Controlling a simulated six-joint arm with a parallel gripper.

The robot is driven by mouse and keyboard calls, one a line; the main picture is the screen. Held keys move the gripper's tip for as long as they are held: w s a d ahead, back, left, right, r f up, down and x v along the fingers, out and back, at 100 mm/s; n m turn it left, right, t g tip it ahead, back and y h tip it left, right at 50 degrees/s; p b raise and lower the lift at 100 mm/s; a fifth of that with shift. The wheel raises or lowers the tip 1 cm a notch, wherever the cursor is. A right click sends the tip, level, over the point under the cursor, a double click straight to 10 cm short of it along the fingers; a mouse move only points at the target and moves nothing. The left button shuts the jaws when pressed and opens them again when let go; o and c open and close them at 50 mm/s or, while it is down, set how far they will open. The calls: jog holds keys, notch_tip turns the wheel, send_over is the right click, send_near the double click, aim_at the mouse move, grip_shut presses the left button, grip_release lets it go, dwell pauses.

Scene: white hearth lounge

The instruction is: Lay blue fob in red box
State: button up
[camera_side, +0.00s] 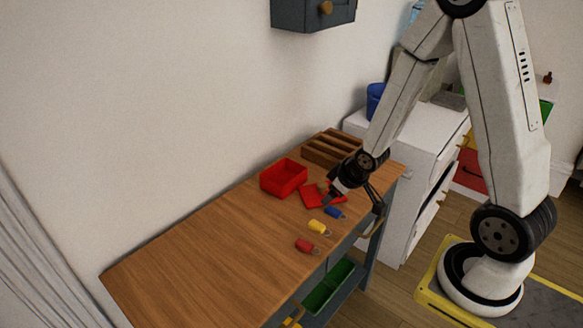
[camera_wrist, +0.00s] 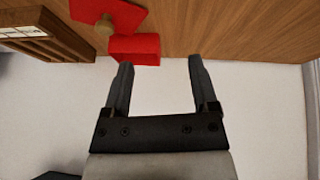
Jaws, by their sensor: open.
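The blue fob (camera_side: 335,212) lies on the wooden worktop near its front edge, close below my gripper in the side view. The red box (camera_side: 284,178) stands open towards the wall, its visible inside bare; its side shows in the wrist view (camera_wrist: 135,49). Its red lid (camera_side: 310,197) with a round wooden knob lies beside it, also seen at the top of the wrist view (camera_wrist: 125,16). My gripper (camera_side: 334,194) is over the worktop by the lid and fob. In the wrist view its jaws (camera_wrist: 160,62) are apart and empty; the fob is not visible there.
A yellow fob (camera_side: 318,227) and a red fob (camera_side: 306,247) lie left of the blue one. A slatted wooden rack (camera_side: 328,148) stands at the worktop's far end. The worktop's left part (camera_side: 190,258) is clear. A grey wall cabinet (camera_side: 312,14) hangs above.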

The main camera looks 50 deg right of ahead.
jog(key=s+a+r+m+g+y, duration=0.1)
jog(key=s+a+r+g, duration=0.2)
jog(key=s+a+r, duration=0.4)
jog(key=shift+a, duration=1.15)
jog(key=shift+o, duration=0.5)
jog(key=shift+r, duration=0.1)
jog(key=shift+w+d, duration=0.1)
jog(key=w+d+f+t, duration=0.1)
jog(key=d+f, duration=0.3)
jog(key=d, duration=0.1)
jog(key=w+d+f+t, duration=0.1)
jog(key=w+d+f, duration=0.1)
jog(key=d+f, duration=0.3)
jog(key=w+d+f+t, duration=0.1)
jog(key=w+d+f, duration=0.1)
jog(key=d+f, duration=0.2)
jog(key=shift+w+d+f, duration=0.1)
jog(key=shift+d+f, duration=0.05)
jog(key=shift+d, duration=0.45)
jog(key=shift+d+f, duration=0.15)
jog(key=shift+d, duration=0.4)
jog(key=shift+f, duration=0.1)
